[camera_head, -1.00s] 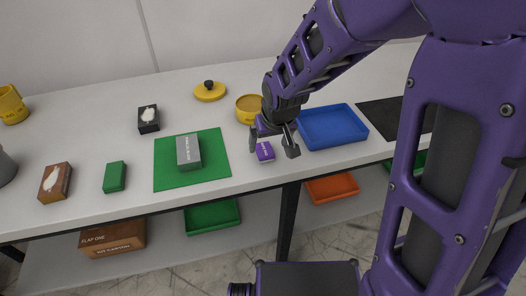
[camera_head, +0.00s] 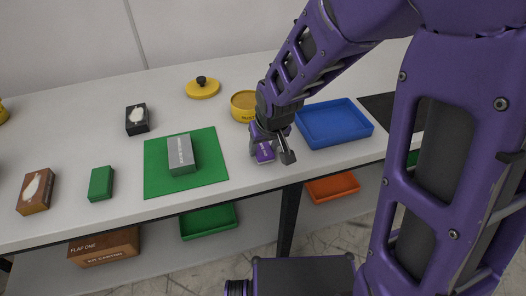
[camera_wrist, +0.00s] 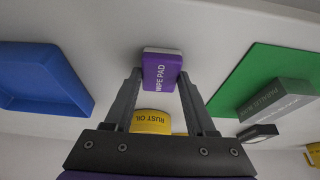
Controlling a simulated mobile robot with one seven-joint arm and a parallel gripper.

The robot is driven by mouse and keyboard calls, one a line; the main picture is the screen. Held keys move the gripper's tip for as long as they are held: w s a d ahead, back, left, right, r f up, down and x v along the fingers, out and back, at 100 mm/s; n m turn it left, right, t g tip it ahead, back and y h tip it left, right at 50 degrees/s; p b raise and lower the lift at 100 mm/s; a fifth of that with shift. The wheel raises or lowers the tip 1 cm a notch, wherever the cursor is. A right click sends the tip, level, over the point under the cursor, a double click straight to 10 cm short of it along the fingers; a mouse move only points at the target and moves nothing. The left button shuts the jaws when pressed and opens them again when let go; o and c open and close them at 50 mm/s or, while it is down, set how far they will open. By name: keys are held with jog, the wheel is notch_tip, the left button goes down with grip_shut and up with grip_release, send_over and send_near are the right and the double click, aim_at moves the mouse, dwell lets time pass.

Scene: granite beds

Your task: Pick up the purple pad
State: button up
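The purple pad (camera_wrist: 161,73), labelled "WIPE PAD", lies on the pale worktop between the green mat and the blue tray. In the head view the pad (camera_head: 264,153) is partly covered by my gripper (camera_head: 270,152), which reaches down over it. The pad's far end shows beyond the fingertips. I cannot tell from these views whether the fingertips are level with it.
A blue tray (camera_head: 357,141) stands close on the right. A green mat (camera_head: 210,177) with a grey block (camera_head: 181,154) lies on the left. A yellow tin (camera_head: 241,104) stands just behind my gripper. The worktop's front edge is close in front.

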aim_at(264, 151)
jog(key=c, duration=0.7)
notch_tip(264, 151, up, 10)
jog(key=p, duration=0.2)
